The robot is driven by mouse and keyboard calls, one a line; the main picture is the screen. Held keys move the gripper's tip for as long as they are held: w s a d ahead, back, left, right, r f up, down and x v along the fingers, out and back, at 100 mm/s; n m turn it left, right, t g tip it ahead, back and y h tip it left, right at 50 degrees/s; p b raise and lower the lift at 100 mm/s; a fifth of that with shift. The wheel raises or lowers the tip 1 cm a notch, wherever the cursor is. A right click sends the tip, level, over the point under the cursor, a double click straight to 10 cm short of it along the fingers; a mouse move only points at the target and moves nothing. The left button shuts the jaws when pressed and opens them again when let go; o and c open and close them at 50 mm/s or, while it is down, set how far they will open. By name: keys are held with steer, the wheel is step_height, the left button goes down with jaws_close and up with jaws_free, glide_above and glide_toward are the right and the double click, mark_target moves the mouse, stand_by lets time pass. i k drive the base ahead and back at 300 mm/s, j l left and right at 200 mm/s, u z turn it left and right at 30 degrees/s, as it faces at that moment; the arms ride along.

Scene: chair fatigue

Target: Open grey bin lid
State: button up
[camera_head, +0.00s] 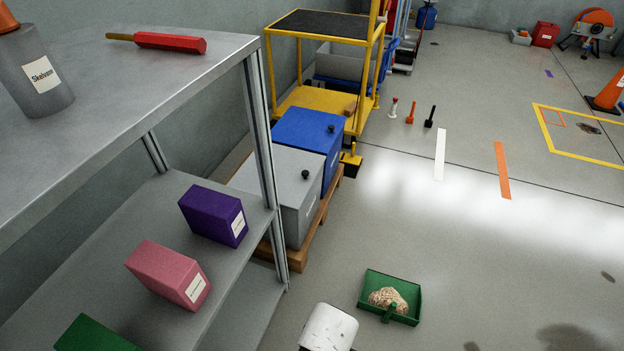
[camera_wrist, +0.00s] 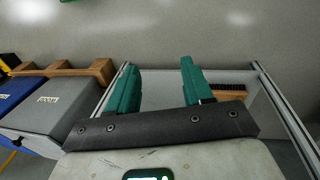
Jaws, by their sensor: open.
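The grey bin (camera_head: 292,205) stands on a wooden pallet beside the shelf rack, with its flat grey lid (camera_head: 270,168) lying shut on top. A black knob (camera_head: 305,174) sits on the lid near its right edge. The shelf post hides part of the bin's left side. In the wrist view the grey bin (camera_wrist: 52,112) shows at the left, with a label on its side. My gripper (camera_wrist: 158,66) shows in the wrist view with two teal fingers apart and nothing between them. It is to the side of the bin and not touching it.
A blue bin (camera_head: 310,130) with its own knob stands right behind the grey one. A metal shelf (camera_head: 110,250) with purple and pink boxes stands at the left. A green dustpan (camera_head: 368,281) holding a pale brown pile lies on the floor.

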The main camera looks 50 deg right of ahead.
mark_target(296, 170)
steer(key=i+l+z, duration=0.15)
steer(key=z, duration=0.2)
steer(key=i+l+z, duration=0.15)
steer(key=z, duration=0.25)
steer(key=i+l+z, duration=0.1)
steer(key=i+z, duration=0.25)
steer(key=k, duration=0.1)
